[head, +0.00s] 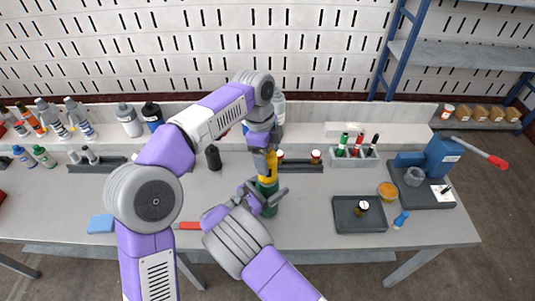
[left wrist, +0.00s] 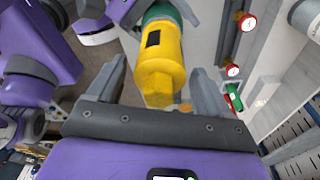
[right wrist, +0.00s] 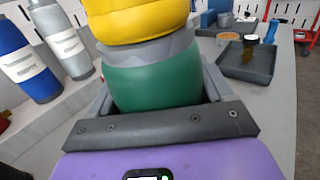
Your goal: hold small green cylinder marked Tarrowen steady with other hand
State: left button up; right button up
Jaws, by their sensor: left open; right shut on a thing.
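A green cylinder (head: 267,187) with a yellow upper part (head: 271,163) stands roughly upright over the middle of the table. My right gripper (head: 262,197) is shut on its green body, which fills the space between the fingers in the right wrist view (right wrist: 152,84). A grey band sits between green and yellow there. My left gripper (head: 264,146) is open above, pointing down. In the left wrist view the yellow part (left wrist: 160,68) lies between its spread fingers, with gaps at the sides. A dark patch shows on the yellow; no name is readable.
A dark tray (head: 345,222) with a small bottle stands to the right, beside an orange-lidded jar (head: 387,191) and a blue bottle (head: 401,219). A grey rack (head: 352,160) of markers is behind. A red-handled tool (head: 188,226) lies left of my right gripper.

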pick_arm(q)
jog(key=n+t, duration=0.1)
jog(key=n, duration=0.4)
jog(key=shift+n, duration=0.4)
jog(key=shift+n, duration=0.7)
jog(key=n, duration=0.3)
jog(key=shift+n+t, duration=0.3)
jog(key=shift+n, duration=0.5)
jog(key=n, duration=0.2)
jog(key=shift+n+y, duration=0.4)
jog(key=n, duration=0.3)
jog(key=shift+t, duration=0.3)
